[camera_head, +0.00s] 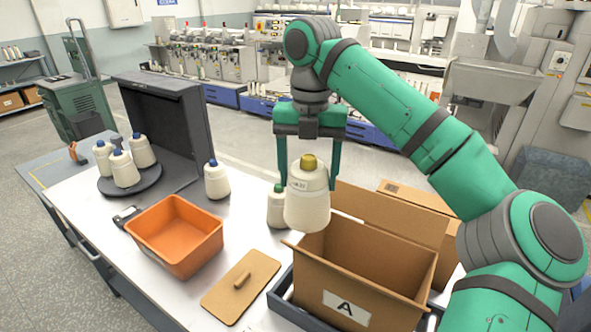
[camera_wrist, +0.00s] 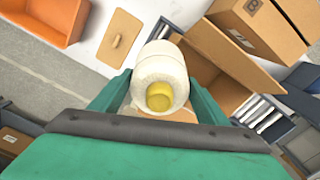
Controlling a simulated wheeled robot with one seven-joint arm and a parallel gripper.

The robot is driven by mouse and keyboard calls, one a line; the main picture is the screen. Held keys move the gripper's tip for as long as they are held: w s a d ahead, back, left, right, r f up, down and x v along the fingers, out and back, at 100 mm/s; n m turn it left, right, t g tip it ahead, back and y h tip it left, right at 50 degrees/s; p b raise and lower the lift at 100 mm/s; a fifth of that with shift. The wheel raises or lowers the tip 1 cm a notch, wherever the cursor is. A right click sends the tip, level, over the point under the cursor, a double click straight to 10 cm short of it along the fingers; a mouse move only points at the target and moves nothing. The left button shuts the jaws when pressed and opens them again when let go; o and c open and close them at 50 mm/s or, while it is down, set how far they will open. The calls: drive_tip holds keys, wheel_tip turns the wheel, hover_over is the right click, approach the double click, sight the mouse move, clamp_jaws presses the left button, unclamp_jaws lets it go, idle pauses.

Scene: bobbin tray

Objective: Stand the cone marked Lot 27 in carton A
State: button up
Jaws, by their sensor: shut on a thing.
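My gripper (camera_head: 309,160) is shut on a cream thread cone with a yellow top (camera_head: 307,205) and holds it upright in the air. The cone has a small label whose text is too small to read. In the head view it hangs at the left of carton A (camera_head: 352,290), above its rim. Carton A is an open brown box marked A, and its inside looks empty where it shows. In the wrist view the yellow-topped cone (camera_wrist: 160,80) sits between the fingers, with part of a carton's flap beyond it.
A green-topped cone (camera_head: 277,207) stands behind the held one. A blue-topped cone (camera_head: 216,180) stands near the orange bin (camera_head: 176,236). Several cones stand on a dark round turntable (camera_head: 131,182). A brown lid (camera_head: 240,287) lies left of carton A. Carton B (camera_wrist: 258,28) is beyond it.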

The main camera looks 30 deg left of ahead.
drive_tip(key=d, duration=0.8)
wheel_tip(320, 180, down, 22)
drive_tip(key=shift+f, duration=0.2)
idle(1.3)
drive_tip(key=shift+d, duration=0.1)
